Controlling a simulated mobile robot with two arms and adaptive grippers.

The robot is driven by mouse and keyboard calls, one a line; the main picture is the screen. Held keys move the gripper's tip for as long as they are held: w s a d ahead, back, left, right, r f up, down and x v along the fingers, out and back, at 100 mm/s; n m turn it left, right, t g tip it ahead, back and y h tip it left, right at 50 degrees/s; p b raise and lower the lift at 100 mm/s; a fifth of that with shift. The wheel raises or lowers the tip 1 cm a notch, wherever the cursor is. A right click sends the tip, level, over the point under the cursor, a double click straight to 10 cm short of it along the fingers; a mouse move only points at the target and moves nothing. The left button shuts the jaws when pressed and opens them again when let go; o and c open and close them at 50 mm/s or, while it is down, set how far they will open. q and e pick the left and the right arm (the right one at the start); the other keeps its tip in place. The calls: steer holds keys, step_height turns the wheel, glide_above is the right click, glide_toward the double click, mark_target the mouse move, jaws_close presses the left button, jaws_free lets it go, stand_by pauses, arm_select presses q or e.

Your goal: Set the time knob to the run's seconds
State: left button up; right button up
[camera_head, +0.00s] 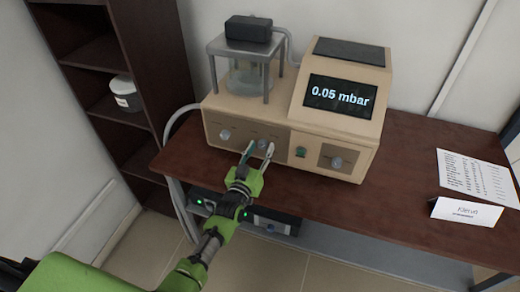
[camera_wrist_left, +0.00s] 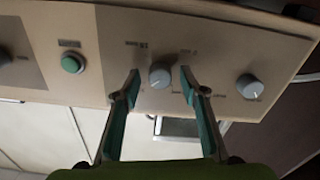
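The beige machine (camera_head: 310,125) stands on the brown table and its screen (camera_head: 340,96) reads 0.05 mbar. Its front has a left knob (camera_head: 225,135), a middle knob (camera_head: 262,145) and a right knob (camera_head: 336,162). I cannot read the labels well enough to tell which is the time knob. My left gripper (camera_head: 259,151) is open at the middle knob. In the left wrist view, the fingers (camera_wrist_left: 160,76) stand on either side of the grey middle knob (camera_wrist_left: 160,75), with gaps to it. The wrist view is inverted. My right gripper is out of view.
A green button (camera_head: 301,152) sits right of the middle knob. A glass chamber on a metal stand (camera_head: 245,75) tops the machine. A black box (camera_head: 272,221) sits below the table.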

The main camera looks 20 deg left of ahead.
arm_select(q)
steer(key=shift+r, duration=0.1)
steer(key=shift+s, duration=0.1)
steer(key=s, duration=1.1)
steer(key=shift+s+a, duration=0.25)
steer(key=shift+s, duration=0.15)
